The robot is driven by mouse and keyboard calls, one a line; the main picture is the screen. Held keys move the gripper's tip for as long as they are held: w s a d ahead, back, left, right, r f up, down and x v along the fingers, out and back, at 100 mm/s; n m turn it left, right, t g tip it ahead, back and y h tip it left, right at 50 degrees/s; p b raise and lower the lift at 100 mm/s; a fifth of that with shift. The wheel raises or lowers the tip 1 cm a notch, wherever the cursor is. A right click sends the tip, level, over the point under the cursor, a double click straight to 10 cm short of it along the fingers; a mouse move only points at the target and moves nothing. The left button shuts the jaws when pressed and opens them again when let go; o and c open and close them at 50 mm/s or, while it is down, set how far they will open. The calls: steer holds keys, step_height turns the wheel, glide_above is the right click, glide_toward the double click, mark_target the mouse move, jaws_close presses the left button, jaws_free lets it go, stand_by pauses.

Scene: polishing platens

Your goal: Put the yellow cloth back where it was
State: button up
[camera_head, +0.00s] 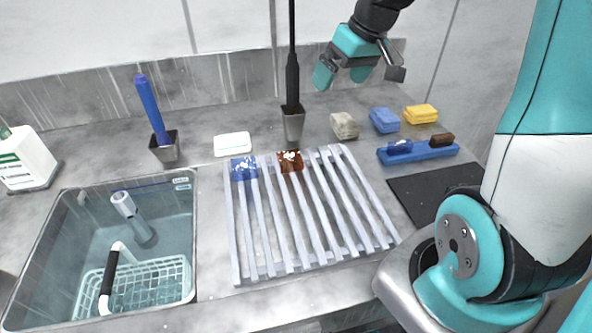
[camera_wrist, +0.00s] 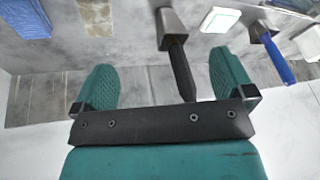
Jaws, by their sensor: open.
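The yellow cloth (camera_head: 420,113) lies folded on the counter at the back right, in the head view. It is right of a folded blue cloth (camera_head: 384,120) and behind a blue tray (camera_head: 420,152). My gripper (camera_wrist: 163,75) is open, with nothing between its two teal fingers in the wrist view. In the head view it hangs above the back of the counter, left of the yellow cloth and apart from it. The yellow cloth does not show in the wrist view.
A beige cloth (camera_head: 343,125), a dark upright tool in a metal holder (camera_head: 293,125), a white pad (camera_head: 232,144) and a blue-handled tool (camera_head: 152,108) line the back. A slatted rack (camera_head: 311,210) holds blue and brown pieces. A sink (camera_head: 65,225) is at left, a black mat (camera_head: 428,190) at right.

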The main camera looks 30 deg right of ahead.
steer(key=s+a+r+n+g+y, duration=0.1)
steer(key=s+a, duration=0.3)
steer(key=a, duration=0.3)
steer(key=s+a+r+n+y, duration=0.1)
steer(key=s+a+n, duration=0.15)
steer(key=a, duration=0.45)
steer(key=s+a+n+g, duration=0.2)
steer(key=s+a, duration=0.7)
steer(key=s, duration=0.4)
steer(key=shift+s+f+g, duration=0.3)
steer(key=shift+s+f, duration=0.05)
steer(key=shift+s, duration=0.05)
steer(key=shift+a, duration=0.1)
